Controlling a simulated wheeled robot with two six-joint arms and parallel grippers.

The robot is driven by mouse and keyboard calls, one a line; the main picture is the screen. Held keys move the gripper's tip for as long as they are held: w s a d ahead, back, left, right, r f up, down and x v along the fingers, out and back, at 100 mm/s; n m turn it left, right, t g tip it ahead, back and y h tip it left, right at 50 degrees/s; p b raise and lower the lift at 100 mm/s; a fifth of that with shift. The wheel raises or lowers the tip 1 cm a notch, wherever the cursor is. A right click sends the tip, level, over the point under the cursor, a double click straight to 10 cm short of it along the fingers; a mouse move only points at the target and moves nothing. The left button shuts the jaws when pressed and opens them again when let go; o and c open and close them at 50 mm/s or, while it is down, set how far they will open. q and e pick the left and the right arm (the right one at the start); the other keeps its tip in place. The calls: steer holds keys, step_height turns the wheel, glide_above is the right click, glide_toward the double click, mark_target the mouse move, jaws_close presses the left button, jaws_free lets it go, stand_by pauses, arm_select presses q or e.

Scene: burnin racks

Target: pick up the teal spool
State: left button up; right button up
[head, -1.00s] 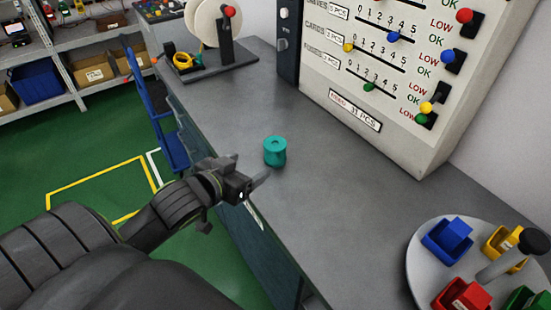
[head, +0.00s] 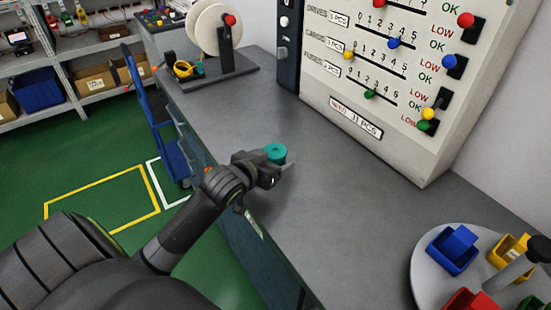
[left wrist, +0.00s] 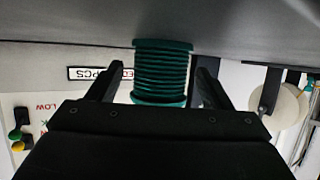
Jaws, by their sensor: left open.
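The teal spool (head: 276,152) stands upright on the grey bench top (head: 330,200), near its left edge. My left gripper (head: 277,171) is at the spool, and its body hides the spool's lower part in the head view. In the left wrist view the spool (left wrist: 161,72) appears between the two fingers of my left gripper (left wrist: 158,85). The fingers are open, with a visible gap on each side of the spool. My right gripper is not in view.
A large counter panel (head: 385,100) with coloured knobs stands behind the spool. A round tray (head: 432,285) with coloured bins is at the lower right. A reel stand (head: 215,72) is at the far end. The bench middle is clear.

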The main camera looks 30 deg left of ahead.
arm_select(q)
steer(key=shift+w+f, duration=0.1)
steer(key=shift+w, duration=0.1)
steer(key=c, duration=1.1)
steer(key=shift+c, duration=0.2)
